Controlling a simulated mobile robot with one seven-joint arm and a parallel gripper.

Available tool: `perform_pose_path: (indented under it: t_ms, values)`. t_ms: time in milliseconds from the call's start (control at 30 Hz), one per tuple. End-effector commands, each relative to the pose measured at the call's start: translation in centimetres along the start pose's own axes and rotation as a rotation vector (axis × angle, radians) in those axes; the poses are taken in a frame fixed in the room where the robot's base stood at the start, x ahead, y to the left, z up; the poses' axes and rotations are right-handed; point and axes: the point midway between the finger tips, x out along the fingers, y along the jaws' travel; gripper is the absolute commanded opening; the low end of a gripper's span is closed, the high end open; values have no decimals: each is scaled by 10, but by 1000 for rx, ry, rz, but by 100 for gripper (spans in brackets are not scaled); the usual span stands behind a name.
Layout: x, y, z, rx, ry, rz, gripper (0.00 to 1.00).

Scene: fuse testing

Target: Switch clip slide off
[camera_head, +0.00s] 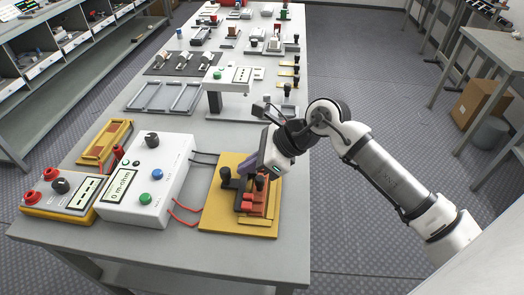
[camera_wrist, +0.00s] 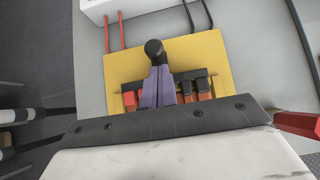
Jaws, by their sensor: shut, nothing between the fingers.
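The clip slide fixture stands on a yellow base board (camera_head: 212,222) at the table's front right, with red clip blocks (camera_head: 248,206) and black knobs (camera_head: 226,174). My gripper (camera_head: 246,166) reaches down over the board from the right, its purple fingers shut with nothing between them. In the wrist view my fingers (camera_wrist: 158,82) point at a black knob (camera_wrist: 153,47) and overlap its lower part; I cannot tell whether they touch it. Red blocks (camera_wrist: 130,101) and orange-brown blocks (camera_wrist: 205,86) show either side of the fingers on the yellow board (camera_wrist: 190,48). My fingers hide the middle of the fixture.
A white meter box (camera_head: 150,190) reading "0 m-ohm" stands left of the board, with red and black wires between them. A yellow meter (camera_head: 65,190) is farther left. Metal frames (camera_head: 165,97) and other fixtures fill the table behind. The front table edge is clear.

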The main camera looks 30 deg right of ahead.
Motion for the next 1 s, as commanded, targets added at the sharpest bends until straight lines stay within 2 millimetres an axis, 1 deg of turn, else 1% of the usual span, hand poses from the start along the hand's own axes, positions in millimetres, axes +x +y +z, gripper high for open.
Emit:
perform_pose_path:
  t_ms: [100,200,533,667,767,900,1000]
  values:
    - [10,0,1,0,-2,1,0]
    - [14,0,0,0,-1,0,0]
    - [16,0,0,0,-1,0,0]
    - [23,0,1,-2,1,0,0]
    - [33,0,8,-5,1,1,0]
    - [46,0,20,-6,0,2,0]
    - [52,0,29,-5,0,1,0]
